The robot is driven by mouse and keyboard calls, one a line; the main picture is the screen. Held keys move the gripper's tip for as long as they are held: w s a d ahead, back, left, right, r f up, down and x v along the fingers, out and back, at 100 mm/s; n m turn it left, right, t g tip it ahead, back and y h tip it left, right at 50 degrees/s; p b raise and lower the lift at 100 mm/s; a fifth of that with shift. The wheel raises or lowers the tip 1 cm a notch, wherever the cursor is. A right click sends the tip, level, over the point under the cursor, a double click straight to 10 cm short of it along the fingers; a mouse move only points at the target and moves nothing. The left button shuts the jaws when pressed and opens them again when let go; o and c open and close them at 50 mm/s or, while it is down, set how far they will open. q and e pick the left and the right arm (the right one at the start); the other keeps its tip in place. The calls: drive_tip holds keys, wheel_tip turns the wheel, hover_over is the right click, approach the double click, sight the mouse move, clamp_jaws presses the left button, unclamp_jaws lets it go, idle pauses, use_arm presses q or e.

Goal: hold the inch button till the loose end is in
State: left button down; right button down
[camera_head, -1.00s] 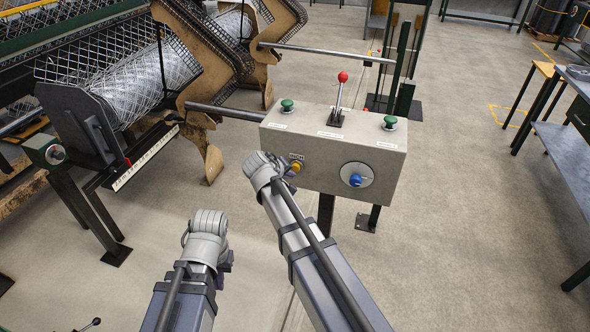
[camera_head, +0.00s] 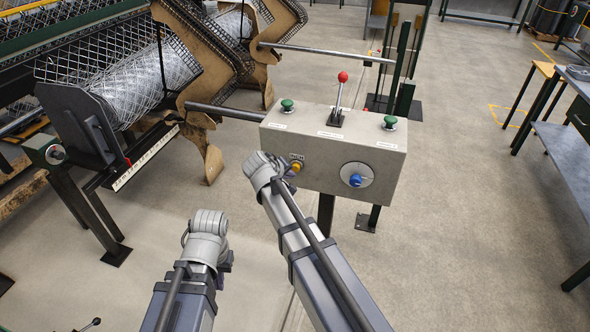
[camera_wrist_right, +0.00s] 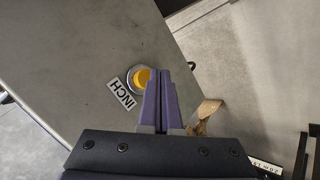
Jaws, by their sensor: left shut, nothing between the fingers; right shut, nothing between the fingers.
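The yellow inch button (camera_head: 294,168) is on the front of the grey control box (camera_head: 330,178), at its left end. It also shows in the right wrist view (camera_wrist_right: 144,78) beside the INCH label (camera_wrist_right: 121,93). My right gripper (camera_wrist_right: 160,72) is shut and empty, its fingertips overlapping the button's edge in that view; I cannot tell whether they press it. My left gripper (camera_head: 207,224) is shut and empty, away from the box. The roll of wire mesh (camera_head: 155,78) lies upper left; I cannot make out its loose end.
The box also carries a blue knob (camera_head: 355,180), two green buttons (camera_head: 287,105) (camera_head: 390,122) and a red-topped lever (camera_head: 342,78). Brown machine side plates (camera_head: 208,75) stand behind it at left. A bench (camera_head: 565,150) stands at far right. The floor between is clear.

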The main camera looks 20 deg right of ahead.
drive_tip(key=shift+w, duration=0.15)
idle(0.4)
drive_tip(key=shift+w+d, duration=0.2)
drive_tip(key=shift+d, duration=0.05)
drive_tip(key=shift+w+d, duration=0.25)
drive_tip(key=shift+w, duration=0.15)
idle(3.2)
drive_tip(key=shift+s+a, duration=0.1)
drive_tip(key=shift+s, duration=0.05)
drive_tip(key=shift+s+a, duration=0.4)
drive_tip(key=shift+s, duration=0.2)
idle(0.3)
drive_tip(key=s+a, duration=0.2)
drive_tip(key=s, duration=0.2)
drive_tip(key=shift+s+a, duration=0.1)
drive_tip(key=shift+a, duration=0.3)
idle(0.3)
